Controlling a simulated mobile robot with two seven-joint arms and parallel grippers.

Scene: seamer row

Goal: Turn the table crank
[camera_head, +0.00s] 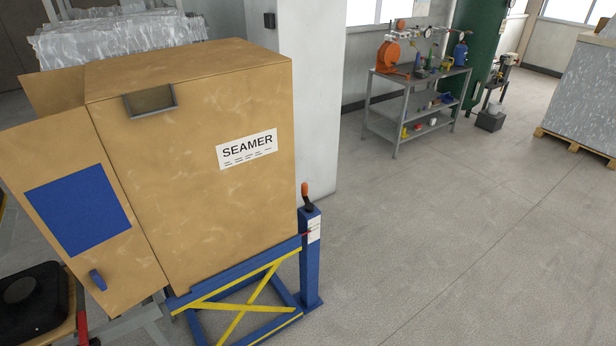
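The table crank (306,196) has an orange grip standing upright on a dark arm. It sits on top of a blue post (310,262) at the right front corner of a blue lift table (236,277) with yellow cross braces. A large tan box labelled SEAMER (195,165) rests on the table, just left of the crank. A white label is on the post below the crank. Neither of my grippers shows in the head view, and nothing touches the crank.
A white pillar (310,90) stands behind the crank. A grey shelf cart (416,105) with tools is at the back. Open floor (440,240) lies right of the post. A black object (35,300) is at the lower left. A wrapped pallet load (585,95) stands far right.

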